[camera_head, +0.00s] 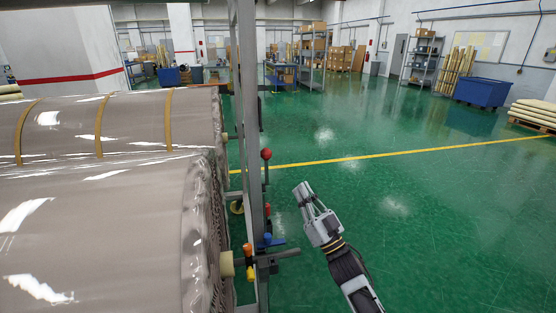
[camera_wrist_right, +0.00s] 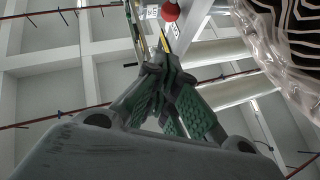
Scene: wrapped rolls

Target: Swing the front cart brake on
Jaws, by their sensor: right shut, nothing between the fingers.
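The cart's grey upright frame (camera_head: 249,120) stands beside the wrapped rolls (camera_head: 90,220). A lever with a red ball knob (camera_head: 266,154) stands upright on it; the red knob also shows at the top of the right wrist view (camera_wrist_right: 170,11). Lower on the frame are small blue, orange and yellow handles (camera_head: 248,258). No label shows which part is the front brake. My right gripper (camera_head: 303,190) is shut and empty, to the right of the red knob and a little lower, apart from it. In the wrist view its fingertips (camera_wrist_right: 160,62) meet below the knob. My left gripper is out of view.
Clear green floor (camera_head: 420,220) lies right of the cart, crossed by a yellow line (camera_head: 400,153). A blue bin (camera_head: 482,92), shelving (camera_head: 424,60) and a pallet of rolls (camera_head: 535,112) stand far back. The cart's frame and rolls fill the left side.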

